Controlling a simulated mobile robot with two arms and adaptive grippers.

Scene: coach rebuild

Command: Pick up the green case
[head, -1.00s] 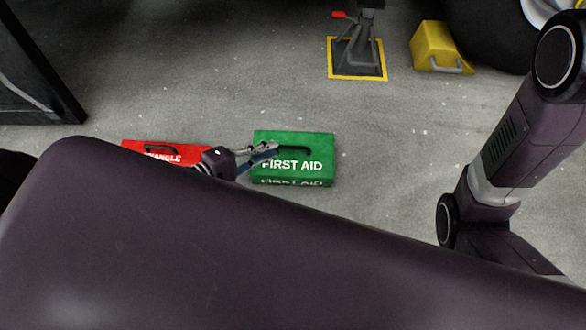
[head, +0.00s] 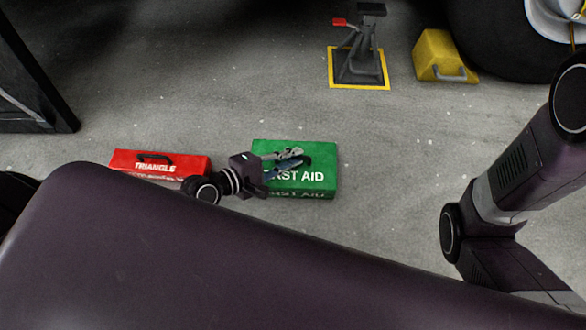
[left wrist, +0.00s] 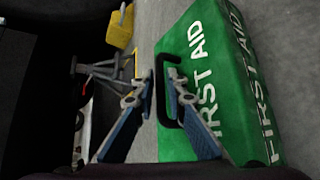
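The green case (head: 325,171), marked FIRST AID, lies flat on the floor with a black handle on its top side. My left gripper (head: 299,158) is over the case near the handle and hides part of the lettering. In the left wrist view the green case (left wrist: 205,65) fills the right half. There the left gripper's fingers (left wrist: 162,78) are apart, with the black handle (left wrist: 163,100) showing between them; contact cannot be told. My right arm (head: 510,190) is at the right of the head view, its gripper out of sight.
A red TRIANGLE case (head: 180,163) lies just left of the green one. A jack stand (head: 360,60) on a yellow-edged plate, a yellow wheel chock (head: 440,55) and a tyre (head: 500,40) stand farther back. The floor right of the green case is clear.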

